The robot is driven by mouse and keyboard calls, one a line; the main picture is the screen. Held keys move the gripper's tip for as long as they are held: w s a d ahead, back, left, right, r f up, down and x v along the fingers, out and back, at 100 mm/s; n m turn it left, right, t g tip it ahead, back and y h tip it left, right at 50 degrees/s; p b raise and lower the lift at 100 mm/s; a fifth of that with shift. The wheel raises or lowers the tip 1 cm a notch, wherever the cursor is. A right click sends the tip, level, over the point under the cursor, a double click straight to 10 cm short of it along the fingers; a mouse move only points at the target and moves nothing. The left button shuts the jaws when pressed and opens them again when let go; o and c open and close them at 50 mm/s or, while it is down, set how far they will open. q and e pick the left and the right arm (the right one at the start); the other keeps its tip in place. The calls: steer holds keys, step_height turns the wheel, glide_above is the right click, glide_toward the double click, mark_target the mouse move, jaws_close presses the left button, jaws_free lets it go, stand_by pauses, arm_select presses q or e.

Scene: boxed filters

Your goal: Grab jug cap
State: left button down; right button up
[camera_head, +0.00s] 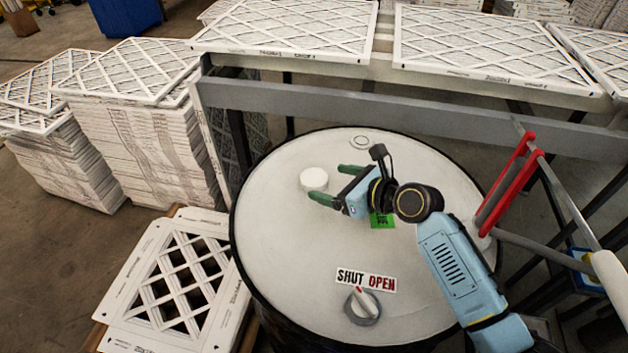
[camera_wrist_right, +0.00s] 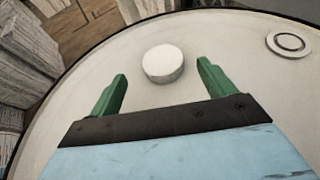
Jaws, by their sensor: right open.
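The jug cap, a white round cap (camera_head: 314,179), sits on the pale drum top (camera_head: 290,240) left of centre in the head view. In the right wrist view the cap (camera_wrist_right: 162,64) lies just beyond the fingertips and between their lines. My right gripper (camera_head: 326,184) has green fingers and comes in from the right. Its fingers are apart and empty, also in the wrist view (camera_wrist_right: 161,70). The fingertips are close to the cap, with no clear grip on it. My left gripper is not in view.
A dial (camera_head: 362,306) with a SHUT/OPEN label (camera_head: 366,280) is on the drum's near side. A flat ring (camera_head: 362,142) is at its far side. A red-handled frame (camera_head: 508,185) stands at right. Filters (camera_head: 480,45) lie on a rack behind; stacked filters (camera_head: 140,130) stand left.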

mark_target(318, 179)
steer(key=shift+w+a+f+b, duration=0.35)
steer(key=shift+w+a+f, duration=0.1)
steer(key=b+x, duration=0.1)
steer(key=x, duration=0.1)
steer(key=shift+w+a+f, duration=0.2)
steer(key=shift+w+f, duration=0.05)
steer(key=shift+f, duration=0.05)
steer(key=shift+w+a+f, duration=0.15)
steer(key=shift+w+a, duration=0.1)
steer(key=shift+a, duration=0.05)
steer(key=shift+w+a, duration=0.1)
steer(key=shift+a, duration=0.05)
steer(key=c, duration=1)
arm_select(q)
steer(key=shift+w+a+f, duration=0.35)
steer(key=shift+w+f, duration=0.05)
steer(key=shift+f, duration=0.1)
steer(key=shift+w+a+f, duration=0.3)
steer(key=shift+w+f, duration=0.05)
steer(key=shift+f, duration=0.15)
arm_select(e)
steer(key=shift+c, duration=0.2)
